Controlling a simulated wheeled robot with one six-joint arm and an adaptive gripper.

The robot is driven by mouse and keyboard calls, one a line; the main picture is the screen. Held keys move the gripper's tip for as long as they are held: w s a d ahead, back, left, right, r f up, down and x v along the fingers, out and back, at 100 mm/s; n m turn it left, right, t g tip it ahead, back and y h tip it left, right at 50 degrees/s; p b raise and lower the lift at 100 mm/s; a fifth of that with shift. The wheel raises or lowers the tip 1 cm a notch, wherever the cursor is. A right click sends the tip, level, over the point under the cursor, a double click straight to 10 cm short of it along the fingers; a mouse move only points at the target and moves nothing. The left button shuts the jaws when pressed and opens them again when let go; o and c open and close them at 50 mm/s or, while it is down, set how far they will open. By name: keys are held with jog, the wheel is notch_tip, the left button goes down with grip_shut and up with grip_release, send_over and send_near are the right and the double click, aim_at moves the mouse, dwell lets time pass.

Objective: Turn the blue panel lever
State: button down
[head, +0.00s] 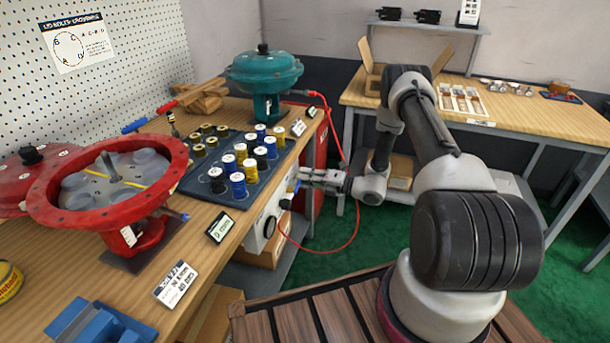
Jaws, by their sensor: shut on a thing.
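The white control panel (257,244) is set below the front edge of the left workbench. The blue panel lever (293,187) shows as a small blue piece at the panel's upper right side. My gripper (303,178) reaches in from the right at the lever and is shut on it. The fingertips and most of the lever are small in the head view, so the exact grip and the lever's angle are hard to tell.
Above the panel, the bench holds a tray of coloured spools (215,196), a teal actuator (264,77) and an open red housing (60,208). A red hose (343,150) loops down near my wrist. Green floor (320,262) lies open between the benches.

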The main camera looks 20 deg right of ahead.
jog(key=shift+d+f+m, duration=0.1)
jog(key=shift+f+m, duration=0.8)
jog(key=shift+m, duration=0.5)
jog(key=shift+f, duration=0.1)
jog(key=c, duration=1.5)
grip_release()
jog(key=shift+o, duration=0.3)
jog(key=v, duration=1.2)
jog(key=shift+w, duration=0.1)
